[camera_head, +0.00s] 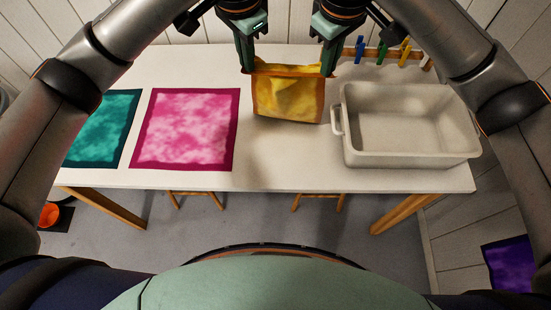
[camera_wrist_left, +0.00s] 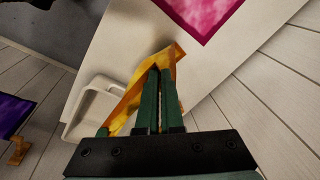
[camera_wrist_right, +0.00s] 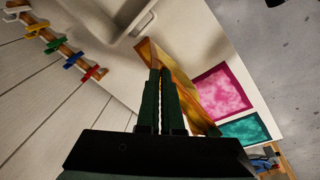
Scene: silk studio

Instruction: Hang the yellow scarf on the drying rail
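The yellow scarf (camera_head: 288,98), with an orange-brown border, hangs between my two grippers above the white table. My left gripper (camera_head: 248,71) is shut on its upper left corner, and my right gripper (camera_head: 328,73) is shut on its upper right corner. The scarf hangs down with its top edge stretched between them. It also shows at the fingertips in the left wrist view (camera_wrist_left: 130,103) and in the right wrist view (camera_wrist_right: 185,88). The drying rail is not clearly identifiable; a wooden peg rail (camera_head: 390,53) with coloured clothes pegs is on the wall at the back right.
A white basin (camera_head: 407,152) stands on the table at right, close to the scarf. A pink scarf (camera_head: 187,128) and a teal scarf (camera_head: 103,128) lie flat on the table (camera_head: 270,165) at left. A purple cloth (camera_head: 512,262) is at lower right.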

